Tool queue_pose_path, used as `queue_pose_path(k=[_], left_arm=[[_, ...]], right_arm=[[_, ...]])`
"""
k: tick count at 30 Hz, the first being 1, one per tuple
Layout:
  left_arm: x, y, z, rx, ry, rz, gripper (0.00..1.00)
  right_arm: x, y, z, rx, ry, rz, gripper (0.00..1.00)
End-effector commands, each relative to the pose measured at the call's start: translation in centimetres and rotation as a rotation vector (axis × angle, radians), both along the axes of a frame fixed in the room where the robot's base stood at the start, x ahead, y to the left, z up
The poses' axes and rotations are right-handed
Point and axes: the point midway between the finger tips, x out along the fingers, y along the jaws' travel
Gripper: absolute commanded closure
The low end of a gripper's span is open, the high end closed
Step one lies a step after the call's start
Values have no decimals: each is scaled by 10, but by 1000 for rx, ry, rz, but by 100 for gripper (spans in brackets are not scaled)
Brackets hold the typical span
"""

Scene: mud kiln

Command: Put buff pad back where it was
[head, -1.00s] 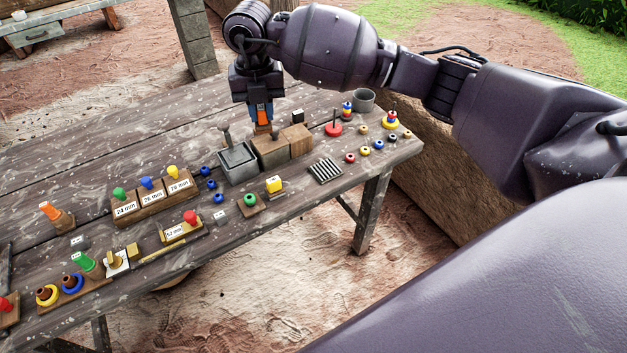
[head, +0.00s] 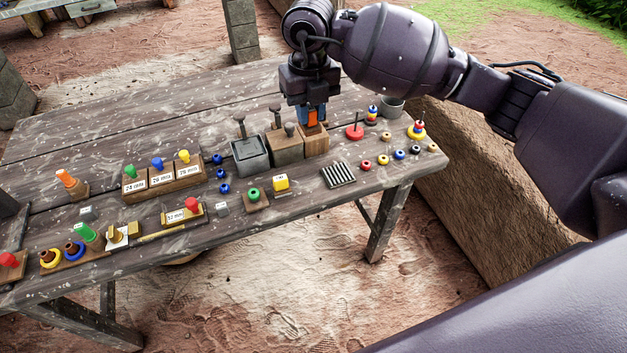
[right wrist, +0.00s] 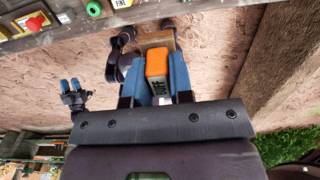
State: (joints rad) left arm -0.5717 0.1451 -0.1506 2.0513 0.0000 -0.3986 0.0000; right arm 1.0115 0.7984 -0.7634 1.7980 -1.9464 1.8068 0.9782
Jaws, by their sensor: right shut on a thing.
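My right gripper (head: 312,118) points down over the rightmost of three blocks at the back middle of the table. It is shut on the buff pad, whose orange body (head: 312,117) shows between the blue fingers. In the right wrist view the orange body (right wrist: 157,62) sits between the fingers, with a tan end (right wrist: 156,41) beyond. In the head view the tan end is close over the light wooden block (head: 317,147); I cannot tell whether they touch. My left gripper (right wrist: 71,86) shows small in the right wrist view; its opening is unclear.
A grey block (head: 250,158) and a brown block (head: 286,152) with upright dark handles stand left of the gripper. A red disc with a peg (head: 354,132), a grey cup (head: 391,108) and a slatted rack (head: 338,175) are nearby. Labelled blocks (head: 162,180) stand further left.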

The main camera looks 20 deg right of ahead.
Motion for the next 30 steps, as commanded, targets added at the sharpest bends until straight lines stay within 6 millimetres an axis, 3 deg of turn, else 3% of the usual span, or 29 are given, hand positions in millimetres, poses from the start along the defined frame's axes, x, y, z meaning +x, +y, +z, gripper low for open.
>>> queue_pose_path(k=[3, 15, 26, 30], left_arm=[[-2, 1, -7, 2, 11, 0, 57], [4, -2, -14, 1, 11, -8, 57], [4, -2, -16, 1, 12, -10, 57], [2, -2, -20, 3, 20, -12, 57]], right_arm=[[-1, 0, -30, 0, 9, 0, 97], [-1, 0, -114, 0, 9, -1, 97], [0, 0, -139, 0, 4, -1, 97], [-1, 0, -159, 1, 8, -1, 97]])
